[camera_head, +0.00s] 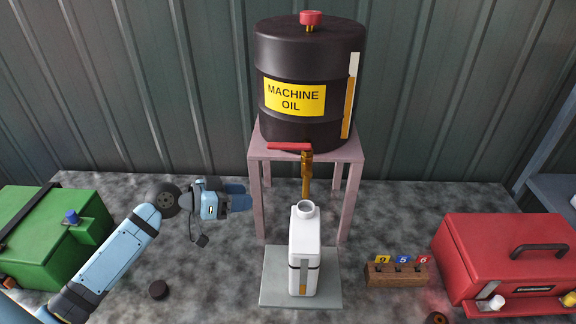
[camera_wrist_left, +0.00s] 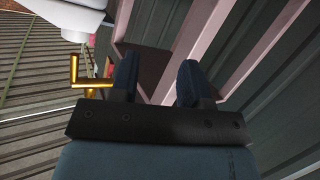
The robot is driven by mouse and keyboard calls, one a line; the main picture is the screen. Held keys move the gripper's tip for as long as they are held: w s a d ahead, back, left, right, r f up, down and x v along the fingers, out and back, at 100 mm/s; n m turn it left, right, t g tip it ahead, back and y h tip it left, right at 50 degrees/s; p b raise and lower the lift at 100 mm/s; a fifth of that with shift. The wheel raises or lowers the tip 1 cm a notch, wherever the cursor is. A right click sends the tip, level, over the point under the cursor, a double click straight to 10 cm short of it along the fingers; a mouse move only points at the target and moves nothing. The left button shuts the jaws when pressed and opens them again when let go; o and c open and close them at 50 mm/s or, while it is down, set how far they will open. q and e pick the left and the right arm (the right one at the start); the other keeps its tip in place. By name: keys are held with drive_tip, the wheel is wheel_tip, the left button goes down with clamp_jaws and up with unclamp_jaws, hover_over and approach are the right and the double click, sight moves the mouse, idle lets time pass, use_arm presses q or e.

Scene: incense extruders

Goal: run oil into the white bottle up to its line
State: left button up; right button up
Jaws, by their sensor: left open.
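The black oil drum (camera_head: 308,60) has a yellow label and a red tap lever (camera_head: 288,146) that points left. Its brass spout (camera_head: 307,160) also shows in the left wrist view (camera_wrist_left: 90,85). The white bottle (camera_head: 313,240) stands upright beneath, on a grey plate (camera_head: 327,292). Its front strip shows amber low down, below a dark line. My left gripper (camera_head: 243,197) is open and empty, left of the bottle and below the lever; fingers also show in the wrist view (camera_wrist_left: 157,82).
The drum stands on a pink stand (camera_head: 257,195). A green case (camera_head: 60,235) lies left, a red toolbox (camera_head: 500,262) right. A wooden block with numbered tags (camera_head: 397,274) sits right of the plate.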

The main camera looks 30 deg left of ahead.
use_arm(q)
wheel_tip(320, 180, up, 8)
drive_tip(key=a+f+m+h+b, duration=0.1)
drive_tip(key=m+h+b, duration=0.1)
drive_tip(key=m+h, duration=0.1)
drive_tip(key=m+g+h+b, duration=0.2)
drive_tip(key=m+g+h, duration=0.2)
drive_tip(key=m, duration=0.1)
approach(285, 144)
drive_tip(key=shift+t, duration=0.3)
drive_tip(key=p+x, duration=0.4)
drive_tip(key=x, duration=0.4)
drive_tip(key=shift+d, duration=0.4)
drive_tip(key=shift+w+d+f, duration=0.15)
drive_tip(key=shift+w+d, duration=0.15)
drive_tip(key=shift+d, duration=0.25)
use_arm(e)
drive_tip(key=shift+a+f, duration=0.1)
drive_tip(key=shift+f, duration=0.3)
use_arm(q)
drive_tip(key=shift+c, duration=0.9)
clamp_jaws()
use_arm(e)
drive_tip(key=shift+r, duration=0.1)
